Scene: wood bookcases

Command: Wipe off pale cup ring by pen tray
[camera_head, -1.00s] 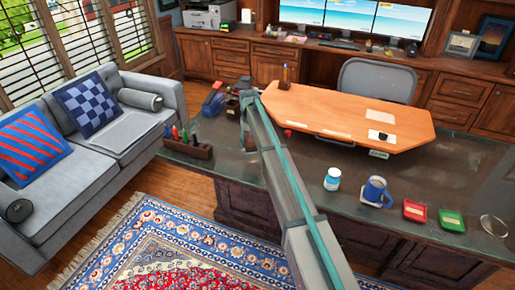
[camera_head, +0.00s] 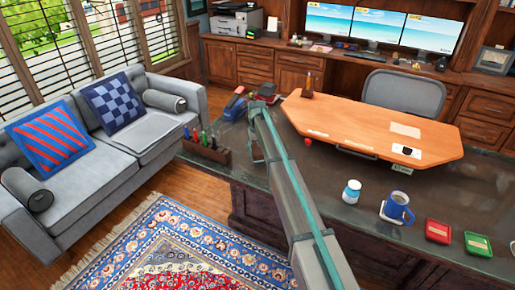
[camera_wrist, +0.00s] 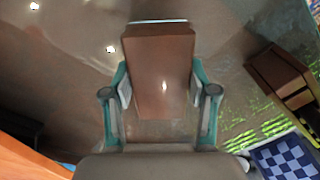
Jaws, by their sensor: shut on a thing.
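My gripper (camera_wrist: 160,92) is shut on a brown block (camera_wrist: 158,60), with one finger on each side of it. The block is over the dark, glossy desk top (camera_wrist: 60,90); I cannot tell whether it touches the surface. The wooden pen tray (camera_head: 206,151) holds several coloured pens and stands near the desk's left end. My gripper is to the right of it in the head view, mostly hidden by my arm. The tray seems to show at the right of the wrist view (camera_wrist: 280,78). I cannot make out a pale cup ring; glare and the block may hide it.
A blue mug (camera_head: 397,207) and a white jar (camera_head: 352,191) stand on the desk, right of my arm. Red (camera_head: 438,231) and green (camera_head: 477,243) boxes lie further right. A raised orange wooden top (camera_head: 370,130) is behind. Dark desk items (camera_head: 267,91) stand beyond my arm's end.

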